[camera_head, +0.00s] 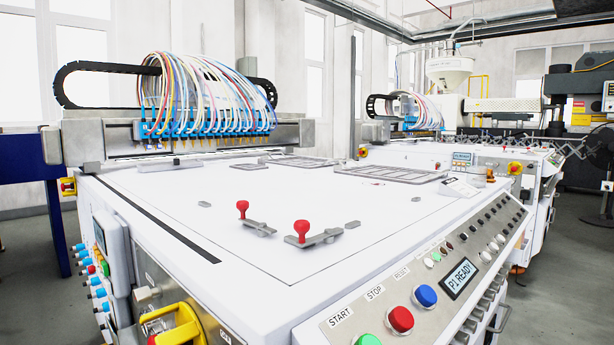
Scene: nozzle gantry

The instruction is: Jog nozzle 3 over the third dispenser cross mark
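The gantry (90,140) spans the far end of the white machine table (190,225). It carries a row of blue nozzle blocks (205,130) with many coloured hoses (195,85) looping above. The nozzles are too small to tell nozzle 3 apart. I cannot make out any dispenser cross marks on the table. The control panel (345,325) at the front right has a green START button (368,340), a red STOP button (401,319), a blue RESET button (426,296) and a display (460,279) reading "P1 READY". Neither of my grippers is in view.
Two red-knobbed clamps (303,230) (242,208) stand on the table's front half. Flat grey frames (390,174) lie farther back. A yellow part (180,325) and several coloured fittings (95,282) stick out at the left side. A second similar machine (460,157) stands behind, right.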

